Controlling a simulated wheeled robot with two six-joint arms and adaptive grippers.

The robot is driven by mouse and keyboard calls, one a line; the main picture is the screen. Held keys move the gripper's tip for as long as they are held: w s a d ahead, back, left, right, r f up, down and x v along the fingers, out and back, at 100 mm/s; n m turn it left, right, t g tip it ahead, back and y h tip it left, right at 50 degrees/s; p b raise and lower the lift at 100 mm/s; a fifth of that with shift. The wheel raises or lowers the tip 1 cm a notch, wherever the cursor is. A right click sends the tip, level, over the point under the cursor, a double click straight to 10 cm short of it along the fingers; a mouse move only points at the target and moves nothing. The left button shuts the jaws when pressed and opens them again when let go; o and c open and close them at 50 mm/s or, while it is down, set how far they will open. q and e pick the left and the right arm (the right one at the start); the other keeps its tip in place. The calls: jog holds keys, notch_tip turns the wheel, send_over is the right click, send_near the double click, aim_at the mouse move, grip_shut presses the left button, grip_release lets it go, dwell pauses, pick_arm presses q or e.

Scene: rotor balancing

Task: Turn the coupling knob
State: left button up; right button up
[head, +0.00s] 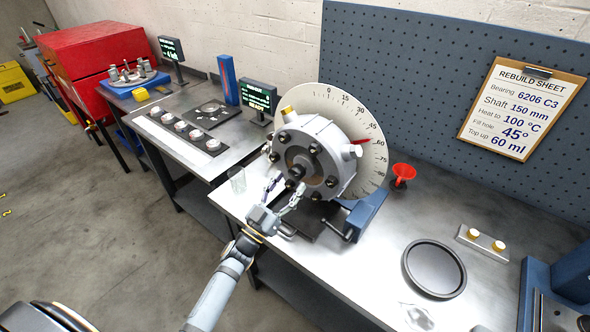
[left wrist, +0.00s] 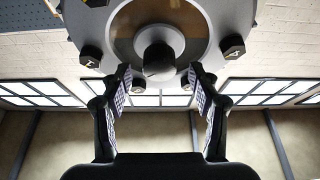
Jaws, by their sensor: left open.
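The coupling knob (head: 296,172) is a dark round knob at the middle of the grey round housing (head: 325,150). The housing stands upright in front of a white dial marked in degrees. In the left wrist view the knob (left wrist: 158,58) shows end-on, with numbered bolts around it. My left gripper (head: 284,190) is open just in front of the knob. In the left wrist view its fingertips (left wrist: 160,78) lie to either side of the knob's lower part. I cannot tell whether they touch it. My right gripper is not in view.
A blue vise-like stand (head: 365,212) is beside the housing. A clear glass (head: 237,180) stands left of my gripper. A red funnel (head: 403,174), a round dark pan (head: 434,269) and a small block with two knobs (head: 482,244) are on the right. The bench front between is clear.

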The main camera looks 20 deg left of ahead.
aim_at(292, 176)
pick_arm(q)
jog(key=x, duration=0.3)
jog(key=shift+s+r+p, duration=0.1)
jog(key=shift+p, duration=0.2)
jog(key=shift+r, duration=0.1)
jog(key=shift+w+d, duration=0.1)
jog(key=shift+w, duration=0.2)
jog(key=shift+c, duration=0.6)
jog(key=c, duration=1.1)
jog(key=shift+o, duration=0.2)
jog(key=shift+h, duration=0.3)
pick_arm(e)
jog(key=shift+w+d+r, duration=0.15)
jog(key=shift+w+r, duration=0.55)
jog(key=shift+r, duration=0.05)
